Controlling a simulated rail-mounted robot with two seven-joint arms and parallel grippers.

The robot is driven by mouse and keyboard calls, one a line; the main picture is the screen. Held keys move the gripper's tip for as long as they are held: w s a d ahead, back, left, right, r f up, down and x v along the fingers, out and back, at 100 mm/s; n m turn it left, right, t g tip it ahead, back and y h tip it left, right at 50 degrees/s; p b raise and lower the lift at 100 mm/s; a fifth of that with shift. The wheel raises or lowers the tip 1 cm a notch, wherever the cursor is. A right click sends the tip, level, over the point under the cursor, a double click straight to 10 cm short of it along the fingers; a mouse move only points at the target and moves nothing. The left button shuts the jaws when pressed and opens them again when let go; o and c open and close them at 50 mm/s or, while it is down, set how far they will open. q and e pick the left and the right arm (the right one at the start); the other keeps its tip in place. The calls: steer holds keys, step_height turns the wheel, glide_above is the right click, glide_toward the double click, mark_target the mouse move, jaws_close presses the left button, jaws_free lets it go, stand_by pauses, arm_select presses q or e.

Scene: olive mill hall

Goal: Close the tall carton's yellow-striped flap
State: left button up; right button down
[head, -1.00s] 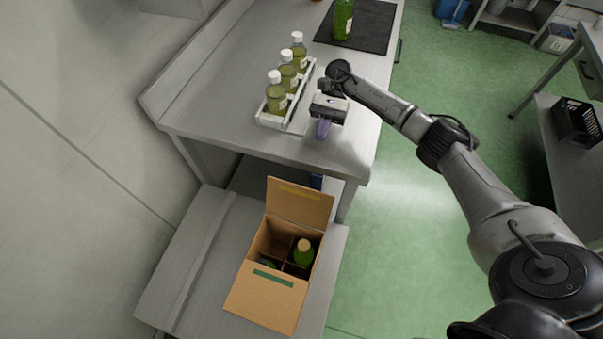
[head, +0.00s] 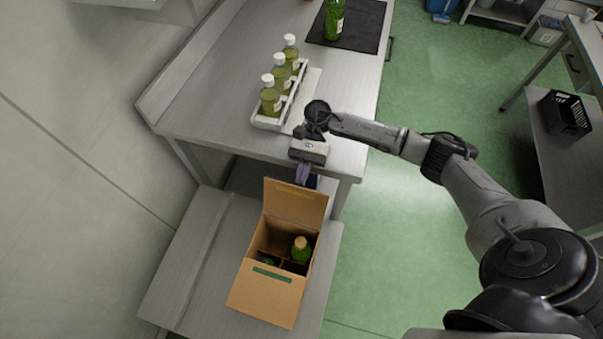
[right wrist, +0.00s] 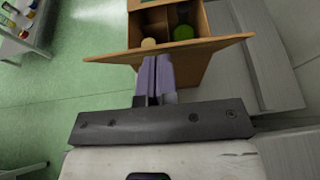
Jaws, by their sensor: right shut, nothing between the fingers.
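The tall carton (head: 262,292) stands open on the lower bench. Its yellow-striped flap (head: 298,206) stands up at the far side. Inside are dividers and a green bottle (head: 301,250) with a tan cap. My right gripper (head: 302,175) is shut and empty, its purple fingers at the flap's top edge, on the far side. In the right wrist view the fingers (right wrist: 156,78) point at the flap's edge (right wrist: 180,48); I cannot tell whether they touch. My left gripper is out of view.
The upper steel bench (head: 225,120) stands behind the carton, with a white rack (head: 268,124) of several oil bottles near my right arm. A dark mat (head: 362,28) with a green bottle (head: 334,20) lies farther back.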

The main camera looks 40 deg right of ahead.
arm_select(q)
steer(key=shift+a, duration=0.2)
arm_select(e)
steer(key=shift+s+a+r, duration=0.1)
steer(key=shift+a, duration=0.1)
